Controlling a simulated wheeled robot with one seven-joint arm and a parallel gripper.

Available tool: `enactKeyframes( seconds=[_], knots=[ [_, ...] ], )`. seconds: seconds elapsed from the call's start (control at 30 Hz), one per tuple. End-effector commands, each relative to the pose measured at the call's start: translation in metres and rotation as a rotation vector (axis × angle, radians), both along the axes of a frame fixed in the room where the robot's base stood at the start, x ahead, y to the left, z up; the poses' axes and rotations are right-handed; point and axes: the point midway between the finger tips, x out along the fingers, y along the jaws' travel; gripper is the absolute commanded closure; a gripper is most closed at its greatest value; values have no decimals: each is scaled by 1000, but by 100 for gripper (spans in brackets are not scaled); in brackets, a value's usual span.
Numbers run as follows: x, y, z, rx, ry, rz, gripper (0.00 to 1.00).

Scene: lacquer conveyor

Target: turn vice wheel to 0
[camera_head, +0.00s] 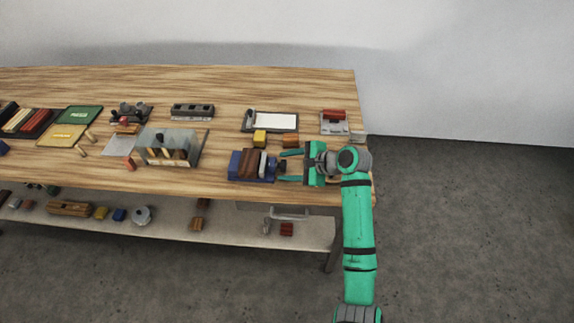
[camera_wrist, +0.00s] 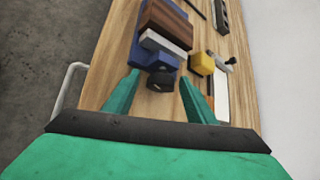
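The vice (camera_head: 253,165) is a blue body with a brown block and a grey jaw, near the front right of the workbench. Its dark wheel (camera_wrist: 162,81) faces my gripper in the wrist view, and it shows small in the head view (camera_head: 282,166). My gripper (camera_head: 289,166) has green fingers, spread open. In the wrist view the fingertips (camera_wrist: 159,77) lie on either side of the wheel, with gaps between. Neither finger visibly touches the wheel. Any marking on the wheel is too small to read.
A yellow block (camera_head: 260,137) and a brown block (camera_head: 290,141) lie behind the vice. A tray with a white sheet (camera_head: 275,121) stands farther back. A glass-fronted box (camera_head: 172,147) is to the left. A drawer handle (camera_wrist: 68,88) juts from the bench front.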

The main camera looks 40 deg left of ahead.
Motion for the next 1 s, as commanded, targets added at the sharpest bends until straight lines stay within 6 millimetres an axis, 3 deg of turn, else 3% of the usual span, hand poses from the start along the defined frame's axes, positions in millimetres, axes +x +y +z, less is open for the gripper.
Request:
enactKeyframes(
  seconds=[0.33,0.8,1.0],
  knots=[
    [2,-8,6,0,-2,-4,46],
    [5,-72,54,1,-2,-2,46],
    [5,-84,64,0,-1,-1,46]
  ],
)
